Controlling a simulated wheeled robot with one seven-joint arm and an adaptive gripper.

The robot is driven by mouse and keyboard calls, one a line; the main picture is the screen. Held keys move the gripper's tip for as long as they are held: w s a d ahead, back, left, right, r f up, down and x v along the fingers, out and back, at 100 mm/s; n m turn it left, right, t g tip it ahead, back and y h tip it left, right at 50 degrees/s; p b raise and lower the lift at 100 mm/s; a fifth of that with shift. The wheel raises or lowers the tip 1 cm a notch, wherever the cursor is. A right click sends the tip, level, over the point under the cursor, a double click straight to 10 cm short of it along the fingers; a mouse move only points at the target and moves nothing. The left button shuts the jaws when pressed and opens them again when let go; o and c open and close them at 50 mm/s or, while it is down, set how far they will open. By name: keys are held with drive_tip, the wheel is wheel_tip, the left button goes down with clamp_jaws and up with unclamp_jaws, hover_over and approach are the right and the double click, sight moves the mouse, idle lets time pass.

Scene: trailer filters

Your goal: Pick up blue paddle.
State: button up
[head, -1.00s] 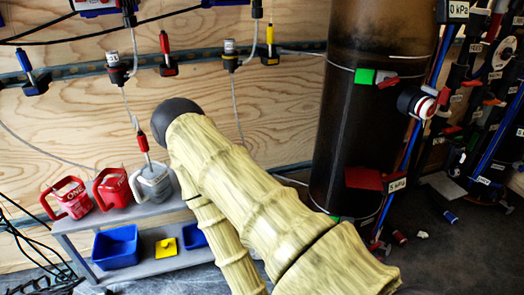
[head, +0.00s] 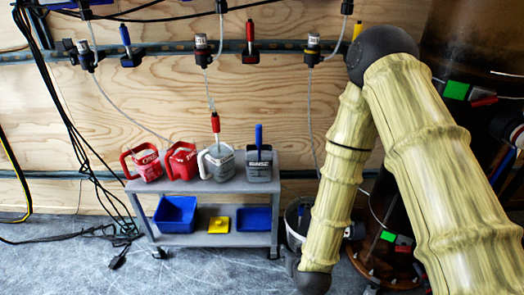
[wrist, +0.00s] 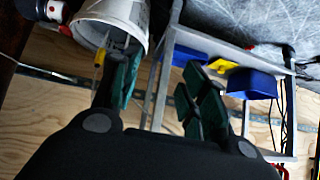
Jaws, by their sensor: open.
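A slim blue upright handle (head: 259,137) stands in a dark jug marked RINSE (head: 259,164) on the right end of the cart top. Another blue handle (head: 125,34) is on the wall rail at upper left. I cannot tell for certain which one is the paddle. My gripper (wrist: 162,82) shows in the wrist view with its two green-padded fingers apart and nothing between them. It is near the white bucket (wrist: 112,22) and the cart frame. The head view does not show the fingers; my arm hangs right of the cart.
The grey cart (head: 205,186) holds two red jugs, a grey jug (head: 217,163) with a red-topped handle, blue bins (head: 176,214) and a yellow item (head: 219,225). The white bucket stands right of it. Black cables hang at left.

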drive_tip(key=w+a+r+t, duration=0.45)
drive_tip(key=w+r, duration=0.35)
drive_tip(key=r, duration=0.4)
drive_tip(key=t+h, duration=0.1)
drive_tip(key=t, duration=0.3)
approach(259, 134)
drive_tip(key=w, duration=0.1)
drive_tip(key=shift+m, duration=0.3)
drive_tip(key=w, duration=0.2)
drive_tip(key=w+f+b, duration=0.1)
drive_tip(key=w, duration=0.1)
drive_tip(key=shift+w, duration=0.4)
drive_tip(key=shift+w+r+b, duration=0.25)
drive_tip(key=shift+w+b, duration=0.45)
drive_tip(key=shift+w, duration=0.6)
drive_tip(key=shift+w+r+b, duration=0.2)
drive_tip(key=shift+w+b, duration=0.45)
drive_tip(key=shift+w, duration=0.7)
drive_tip(key=shift+c, duration=0.2)
clamp_jaws()
